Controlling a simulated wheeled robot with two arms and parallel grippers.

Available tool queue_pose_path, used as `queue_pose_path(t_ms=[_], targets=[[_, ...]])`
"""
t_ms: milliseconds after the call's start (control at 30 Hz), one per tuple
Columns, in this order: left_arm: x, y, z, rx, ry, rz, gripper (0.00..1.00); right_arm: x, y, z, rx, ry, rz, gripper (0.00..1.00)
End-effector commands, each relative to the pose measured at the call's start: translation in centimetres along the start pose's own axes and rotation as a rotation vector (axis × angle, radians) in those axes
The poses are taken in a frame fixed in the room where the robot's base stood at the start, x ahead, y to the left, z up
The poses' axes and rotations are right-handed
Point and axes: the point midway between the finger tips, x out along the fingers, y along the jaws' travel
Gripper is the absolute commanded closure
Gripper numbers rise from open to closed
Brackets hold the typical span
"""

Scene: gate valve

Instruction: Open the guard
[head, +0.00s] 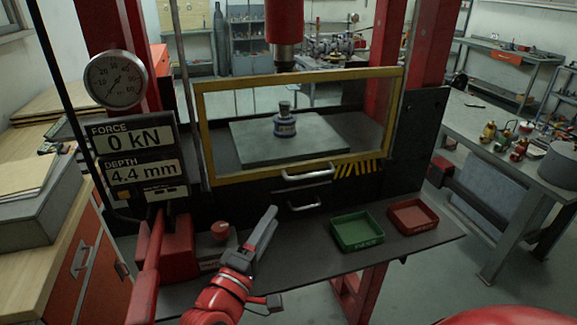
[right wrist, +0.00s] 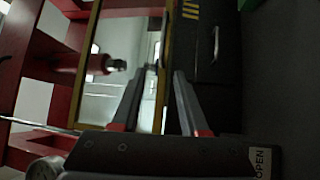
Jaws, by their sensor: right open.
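The guard (head: 205,130) is a clear panel in a yellow frame, standing down across the front of the press in the head view. A metal handle (head: 307,173) is on its lower edge. My right gripper (head: 268,250) is open and empty, below and left of that handle, apart from it. In the right wrist view its two spread fingers (right wrist: 158,128) point toward the guard's yellow frame (right wrist: 167,40), which appears turned on its side. Behind the guard a small metal piece (head: 285,122) stands on a grey plate (head: 255,150). My left gripper is not visible.
A second handle (head: 304,207) sits on the dark panel below the guard. A green tray (head: 357,231) and a red tray (head: 413,216) lie on the front shelf at right. A red button (head: 220,231) and a display (head: 135,155) are at left.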

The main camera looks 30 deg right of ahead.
Motion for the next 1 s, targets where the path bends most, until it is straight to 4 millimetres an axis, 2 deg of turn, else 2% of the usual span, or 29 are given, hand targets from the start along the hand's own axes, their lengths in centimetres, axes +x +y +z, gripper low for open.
queue_pose_path(t_ms=[100, 267, 800, 1000], targets=[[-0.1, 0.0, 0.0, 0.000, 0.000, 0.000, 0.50, -0.1, -0.1, 2.0, 0.012, -0.069, -0.035, 0.56], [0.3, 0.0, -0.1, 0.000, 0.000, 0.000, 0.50, 1.2, -0.1, 2.5, 0.011, -0.087, -0.043, 0.56], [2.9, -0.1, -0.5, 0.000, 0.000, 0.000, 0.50, 11.8, -0.3, 3.3, 0.015, -0.084, -0.039, 0.56], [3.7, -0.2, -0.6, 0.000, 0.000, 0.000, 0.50, 15.1, -0.6, 3.5, 0.010, -0.081, -0.040, 0.56]])
